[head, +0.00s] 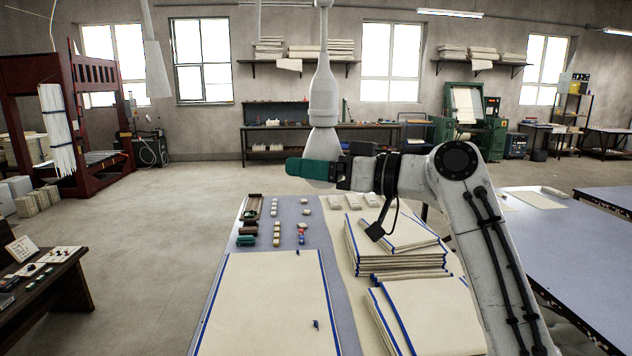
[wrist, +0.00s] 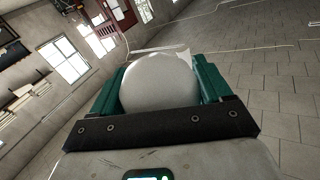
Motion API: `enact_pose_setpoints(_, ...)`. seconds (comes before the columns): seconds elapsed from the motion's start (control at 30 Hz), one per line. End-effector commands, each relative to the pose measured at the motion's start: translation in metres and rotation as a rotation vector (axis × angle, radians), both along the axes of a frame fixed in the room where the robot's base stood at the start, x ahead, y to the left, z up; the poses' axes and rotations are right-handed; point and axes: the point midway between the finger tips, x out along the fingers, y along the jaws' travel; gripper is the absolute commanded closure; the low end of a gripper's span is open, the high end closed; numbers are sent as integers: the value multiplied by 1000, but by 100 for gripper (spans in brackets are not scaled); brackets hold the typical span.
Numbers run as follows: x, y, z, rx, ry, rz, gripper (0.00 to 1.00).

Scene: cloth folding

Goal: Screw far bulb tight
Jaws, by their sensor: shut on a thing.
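A pale hanging lamp holder (head: 324,95) comes down from the top of the head view. A whitish bulb (head: 322,141) sits directly under it, upright and in line with it. My gripper (head: 308,169) has teal fingers and reaches in from the right at the bulb's lower part. In the wrist view the bulb's round white glass (wrist: 160,82) lies between the two teal fingers, which are shut on it. The fingers hide part of the bulb in the head view. The thread is not visible, so I cannot tell how tightly the bulb sits.
Another pale hanging fitting (head: 155,65) is at the upper left. Below my arm is a table (head: 232,262) with a flat blue-edged cloth (head: 262,300), stacks of folded cloth (head: 400,258) and several small items. A second table (head: 585,235) stands at the right. Open floor (head: 150,225) lies left.

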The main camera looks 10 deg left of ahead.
Motion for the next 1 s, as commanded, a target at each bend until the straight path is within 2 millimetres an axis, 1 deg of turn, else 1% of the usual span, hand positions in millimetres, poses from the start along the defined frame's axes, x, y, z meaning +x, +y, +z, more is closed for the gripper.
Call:
enact_pose_setpoints(0.2,-1,1,-1,1,8,157,52)
enact_pose_setpoints(0.4,-3,1,-1,0,9,255,52)
enact_pose_setpoints(0.7,-5,1,-1,-1,10,326,52)
enact_pose_setpoints(1.0,-5,1,-2,-2,10,339,52)
